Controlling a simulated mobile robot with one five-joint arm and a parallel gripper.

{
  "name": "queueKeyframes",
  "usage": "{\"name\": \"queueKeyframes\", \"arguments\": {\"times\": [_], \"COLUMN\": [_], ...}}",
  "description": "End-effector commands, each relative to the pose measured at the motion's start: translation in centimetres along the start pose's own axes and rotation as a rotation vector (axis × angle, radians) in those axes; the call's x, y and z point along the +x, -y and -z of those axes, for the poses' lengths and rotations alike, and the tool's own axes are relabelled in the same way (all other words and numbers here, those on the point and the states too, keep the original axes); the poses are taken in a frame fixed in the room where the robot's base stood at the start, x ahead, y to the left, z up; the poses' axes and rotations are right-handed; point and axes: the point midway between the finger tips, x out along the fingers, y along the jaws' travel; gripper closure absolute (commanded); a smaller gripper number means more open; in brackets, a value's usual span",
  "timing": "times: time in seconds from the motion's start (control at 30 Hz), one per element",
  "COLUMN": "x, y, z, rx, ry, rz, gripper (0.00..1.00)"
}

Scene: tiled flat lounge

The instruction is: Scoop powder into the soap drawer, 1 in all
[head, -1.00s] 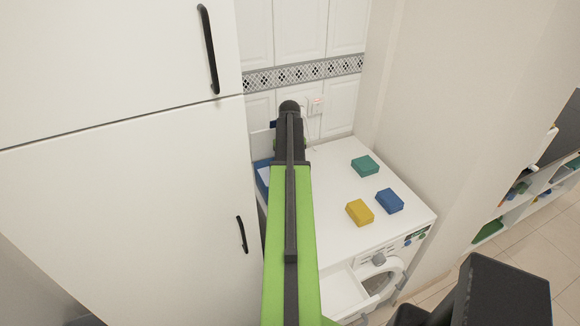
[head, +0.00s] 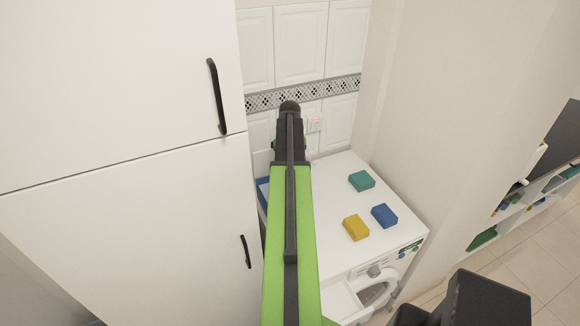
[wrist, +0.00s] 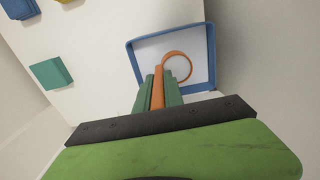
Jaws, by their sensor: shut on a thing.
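My gripper (wrist: 158,88) is shut on the handle of an orange scoop (wrist: 165,66) in the wrist view. The scoop's round end lies over the blue-rimmed box (wrist: 211,50) of white powder (wrist: 200,70); I cannot tell whether it touches the powder or carries any. In the head view the box (head: 263,190) is mostly hidden by my green arm, at the left of the washing machine top (head: 335,170). The white soap drawer (head: 342,302) stands open at the machine's front, partly behind my arm. My gripper's fingertips are hidden in the head view.
A teal block (head: 361,181), a blue block (head: 384,215) and a yellow block (head: 355,228) sit on the machine top, right of my arm. A tall white cupboard (head: 120,220) stands close on the left. A wall (head: 440,110) bounds the right.

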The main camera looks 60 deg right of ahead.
Motion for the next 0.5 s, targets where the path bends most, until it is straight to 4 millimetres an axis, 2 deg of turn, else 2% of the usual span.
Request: {"name": "queueKeyframes", "arguments": {"times": [0.23,0.5], "x": [-0.1,-0.6], "y": [0.0,0.1], "z": [-0.6,-3.0], "rx": [0.000,0.001], "ry": [0.000,0.000], "rz": [0.000,0.000], "gripper": [1.00,1.00]}}
